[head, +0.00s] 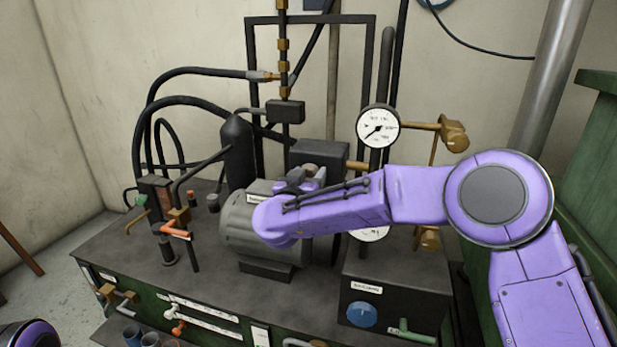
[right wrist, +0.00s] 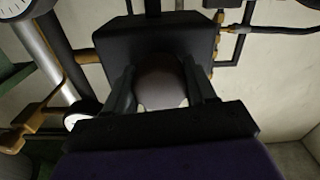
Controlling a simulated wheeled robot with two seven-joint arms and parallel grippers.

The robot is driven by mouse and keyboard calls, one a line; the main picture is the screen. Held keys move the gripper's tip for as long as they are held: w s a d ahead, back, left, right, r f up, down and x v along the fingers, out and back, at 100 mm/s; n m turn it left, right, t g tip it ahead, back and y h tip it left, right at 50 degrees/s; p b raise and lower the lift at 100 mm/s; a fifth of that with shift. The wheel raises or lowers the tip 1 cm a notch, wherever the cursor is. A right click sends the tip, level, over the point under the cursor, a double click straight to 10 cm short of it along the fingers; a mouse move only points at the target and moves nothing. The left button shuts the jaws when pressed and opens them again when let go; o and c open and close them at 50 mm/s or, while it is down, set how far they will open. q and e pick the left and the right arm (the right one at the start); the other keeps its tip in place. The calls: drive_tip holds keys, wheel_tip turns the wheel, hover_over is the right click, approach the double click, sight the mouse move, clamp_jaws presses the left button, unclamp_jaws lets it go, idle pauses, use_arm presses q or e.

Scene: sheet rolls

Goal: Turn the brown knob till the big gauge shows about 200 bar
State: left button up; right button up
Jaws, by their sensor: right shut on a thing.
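The brown knob (right wrist: 160,82) sits on the face of a dark box (right wrist: 120,45). My right gripper (right wrist: 162,92) is shut on it, one finger on each side. In the head view the knob (head: 311,170) shows only slightly past my right gripper (head: 305,182). A round white gauge (head: 378,127) stands above and right of the box. Its needle seems to point to the lower left; the numbers are too small to read. A lower white gauge (head: 371,235) is mostly hidden behind my right arm. Which is the big gauge I cannot tell. My left gripper is out of view.
A grey motor (head: 240,228) lies under my right forearm. Black hoses (head: 190,72) and orange-handled valves (head: 177,231) fill the left side. A blue knob (head: 362,314) is on the front box. Brass fittings (head: 452,134) and a steel pipe (head: 548,70) stand at the right.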

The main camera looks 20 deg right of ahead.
drive_tip(key=m+b, duration=0.1)
drive_tip(key=m, duration=0.1)
drive_tip(key=m+b, duration=0.3)
drive_tip(key=m, duration=0.1)
drive_tip(key=shift+f, duration=0.25)
drive_tip(key=m+b, duration=0.4)
drive_tip(key=m, duration=0.1)
drive_tip(key=shift+m+b, duration=0.3)
drive_tip(key=shift+b, duration=0.1)
drive_tip(key=m+b, duration=0.5)
drive_tip(key=m, duration=0.1)
drive_tip(key=m+b, duration=0.5)
drive_tip(key=b, duration=0.1)
drive_tip(key=shift+f+m, duration=0.2)
drive_tip(key=shift+m, duration=0.2)
drive_tip(key=m+b, duration=0.5)
drive_tip(key=m, duration=0.1)
drive_tip(key=m+b, duration=0.2)
drive_tip(key=m, duration=0.1)
drive_tip(key=shift+a+b, duration=0.1)
drive_tip(key=shift+b, duration=0.2)
drive_tip(key=shift+r+m+b, duration=0.15)
drive_tip(key=shift+m+b, duration=0.45)
drive_tip(key=shift+m, duration=0.7)
